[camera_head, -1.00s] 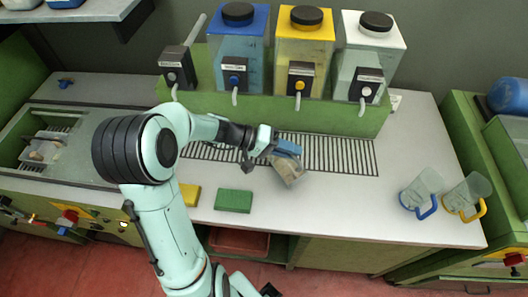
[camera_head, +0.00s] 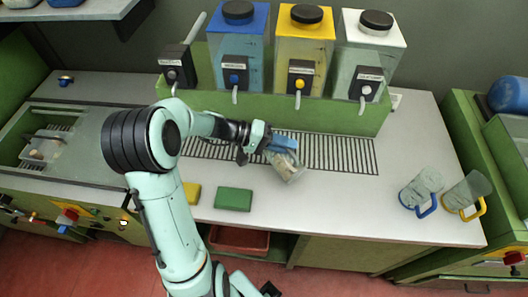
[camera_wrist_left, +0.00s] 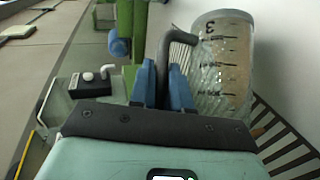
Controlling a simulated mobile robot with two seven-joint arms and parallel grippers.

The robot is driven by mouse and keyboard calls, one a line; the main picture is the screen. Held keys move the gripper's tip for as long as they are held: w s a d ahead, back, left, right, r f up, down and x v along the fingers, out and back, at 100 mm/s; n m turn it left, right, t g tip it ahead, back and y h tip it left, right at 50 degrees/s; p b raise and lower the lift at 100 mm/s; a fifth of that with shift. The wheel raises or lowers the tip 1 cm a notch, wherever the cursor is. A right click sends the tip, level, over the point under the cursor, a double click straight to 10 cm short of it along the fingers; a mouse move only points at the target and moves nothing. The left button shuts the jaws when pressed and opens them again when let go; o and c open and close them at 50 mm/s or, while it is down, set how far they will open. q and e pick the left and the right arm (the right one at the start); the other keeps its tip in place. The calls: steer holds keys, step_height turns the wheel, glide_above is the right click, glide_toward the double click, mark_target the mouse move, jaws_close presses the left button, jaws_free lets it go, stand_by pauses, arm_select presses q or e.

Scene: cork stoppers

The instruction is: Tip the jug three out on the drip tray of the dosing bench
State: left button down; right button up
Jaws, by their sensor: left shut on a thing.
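My left gripper (camera_head: 283,143) is shut on the handle of a clear jug (camera_head: 288,167), above the front part of the slatted drip tray (camera_head: 345,155). The jug is tilted. In the left wrist view, the blue fingers (camera_wrist_left: 163,88) close around the grey handle (camera_wrist_left: 172,45), and the jug (camera_wrist_left: 222,65) carries a 3 and black scale marks. A brownish tint shows through its wall; I cannot tell how much it holds. The drip tray's dark bars (camera_wrist_left: 285,140) show beside it. My right gripper is not clearly in view.
Blue (camera_head: 238,50), yellow (camera_head: 304,50) and white (camera_head: 368,60) dispensers with taps stand behind the tray. Two jugs, blue-handled (camera_head: 420,187) and yellow-handled (camera_head: 465,193), stand at right. A green block (camera_head: 233,200) and a yellow block (camera_head: 191,194) lie in front.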

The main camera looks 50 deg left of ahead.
arm_select(q)
steer(key=shift+w+a, duration=0.1)
steer(key=shift+a, duration=0.05)
steer(key=shift+a+f+h, duration=0.1)
steer(key=shift+a+h, duration=0.2)
steer(key=shift+a, duration=0.15)
steer(key=shift+a+n, duration=0.1)
steer(key=shift+n, duration=0.2)
steer(key=shift+a+f+t+h, duration=0.2)
steer(key=shift+a+t+h, duration=0.1)
steer(key=shift+a+h, duration=0.15)
